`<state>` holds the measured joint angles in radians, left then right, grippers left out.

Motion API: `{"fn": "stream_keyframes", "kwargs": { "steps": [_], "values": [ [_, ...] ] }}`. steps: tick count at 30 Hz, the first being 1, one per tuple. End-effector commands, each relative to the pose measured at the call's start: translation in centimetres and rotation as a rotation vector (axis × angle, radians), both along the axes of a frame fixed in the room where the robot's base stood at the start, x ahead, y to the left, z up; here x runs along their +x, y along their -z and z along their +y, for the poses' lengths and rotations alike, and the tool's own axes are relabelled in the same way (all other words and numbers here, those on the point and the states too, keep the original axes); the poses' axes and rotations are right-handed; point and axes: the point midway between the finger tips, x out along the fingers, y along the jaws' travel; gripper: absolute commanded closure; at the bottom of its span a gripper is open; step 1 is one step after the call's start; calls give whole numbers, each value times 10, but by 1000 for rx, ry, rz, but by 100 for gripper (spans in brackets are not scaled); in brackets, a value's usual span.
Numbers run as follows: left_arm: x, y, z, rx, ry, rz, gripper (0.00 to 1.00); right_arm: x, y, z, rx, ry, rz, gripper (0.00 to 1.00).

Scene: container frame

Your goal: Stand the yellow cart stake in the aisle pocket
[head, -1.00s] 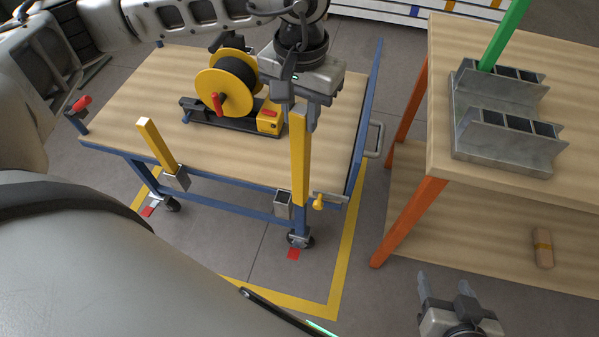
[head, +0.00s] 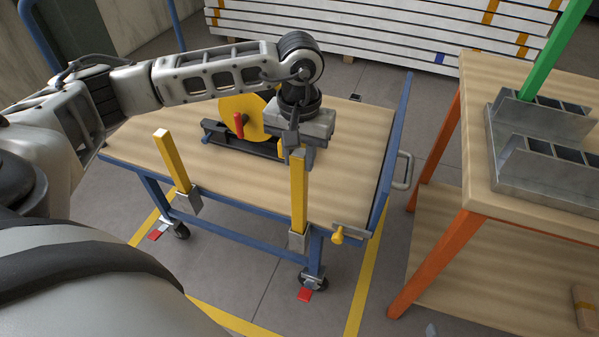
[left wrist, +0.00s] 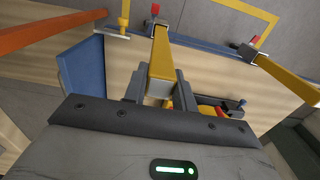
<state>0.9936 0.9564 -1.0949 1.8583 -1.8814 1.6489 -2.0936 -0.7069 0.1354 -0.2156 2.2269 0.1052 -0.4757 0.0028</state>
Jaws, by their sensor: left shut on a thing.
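The yellow stake (head: 299,195) stands upright at the cart's near right corner. My left gripper (head: 299,152) is shut on its upper part. Its lower end meets the mouth of a grey metal pocket (head: 298,241) on the cart's near edge; how deep it sits I cannot tell. In the left wrist view the stake (left wrist: 162,58) runs between the fingers (left wrist: 158,88) toward the cart edge. A second yellow stake (head: 172,160) stands in the left pocket (head: 189,201). Only a grey tip of my right gripper (head: 431,331) shows at the bottom edge.
A yellow knob (head: 338,234) sits right of the held stake. An orange-legged bench (head: 480,170) at the right bears a grey slotted rack (head: 545,175) with a green post (head: 553,50).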

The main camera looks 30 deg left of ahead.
Motion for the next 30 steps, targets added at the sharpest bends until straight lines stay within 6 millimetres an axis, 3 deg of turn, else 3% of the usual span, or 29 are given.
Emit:
{"fn": "stream_keyframes", "kwargs": {
  "steps": [13, 24, 25, 27, 30],
  "values": [
    [0, 47, 0, -1, 1, 1, 100, 0, 1, 0, -1, -1, -2, 0],
    [1, 54, 0, -1, 1, -2, 100, 0, 4, 0, -2, -1, -4, 0],
    [0, 54, 0, -1, 1, -1, 70, 0, 4, 0, -2, -1, -5, 0],
    [0, 53, 0, -1, 1, -1, 51, 0, 2, 0, -3, -2, -5, 0],
    [0, 52, 0, -1, 1, -1, 51, 1, 2, 0, -3, -2, -7, 0]
  ]
}}
